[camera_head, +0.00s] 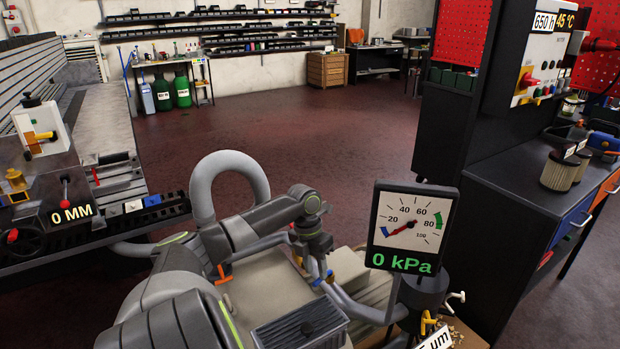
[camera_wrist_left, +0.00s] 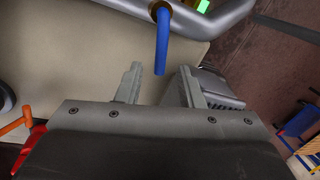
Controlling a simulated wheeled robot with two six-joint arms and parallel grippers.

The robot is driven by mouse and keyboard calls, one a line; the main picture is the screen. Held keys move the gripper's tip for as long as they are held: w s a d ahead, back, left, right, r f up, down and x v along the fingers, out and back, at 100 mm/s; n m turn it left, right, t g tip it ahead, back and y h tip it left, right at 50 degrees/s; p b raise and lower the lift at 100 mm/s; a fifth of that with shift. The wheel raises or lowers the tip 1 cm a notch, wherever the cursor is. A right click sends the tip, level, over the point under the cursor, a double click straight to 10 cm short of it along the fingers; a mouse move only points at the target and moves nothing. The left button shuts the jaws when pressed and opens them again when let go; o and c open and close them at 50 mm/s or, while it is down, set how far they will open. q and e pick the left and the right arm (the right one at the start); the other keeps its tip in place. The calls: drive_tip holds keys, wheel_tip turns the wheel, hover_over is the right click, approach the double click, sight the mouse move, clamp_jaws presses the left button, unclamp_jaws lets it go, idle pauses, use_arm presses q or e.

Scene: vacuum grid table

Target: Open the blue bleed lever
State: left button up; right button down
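The blue bleed lever (camera_wrist_left: 162,42) hangs from a brass fitting on a grey pipe in the left wrist view. Its lower end lies in the gap just ahead of my left gripper's fingertips (camera_wrist_left: 160,74). The fingers are apart, with nothing clasped between them. In the head view my left gripper (camera_head: 318,262) points down over the pipework, and a small blue part, likely the lever (camera_head: 329,275), shows beside it, partly hidden. The gauge (camera_head: 412,228) reads 0 kPa. My right gripper is not in view.
Grey pipes (camera_head: 352,308) run close to the gripper. An orange handle (camera_head: 224,275) stands left of it; an orange handle (camera_wrist_left: 18,122) and a red part (camera_wrist_left: 30,150) show in the wrist view. A ribbed dark block (camera_head: 300,330) sits in front.

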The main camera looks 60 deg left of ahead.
use_arm(q)
wheel_tip(320, 180, up, 15)
drive_tip(key=a, duration=0.3)
drive_tip(key=shift+s+p, duration=0.4)
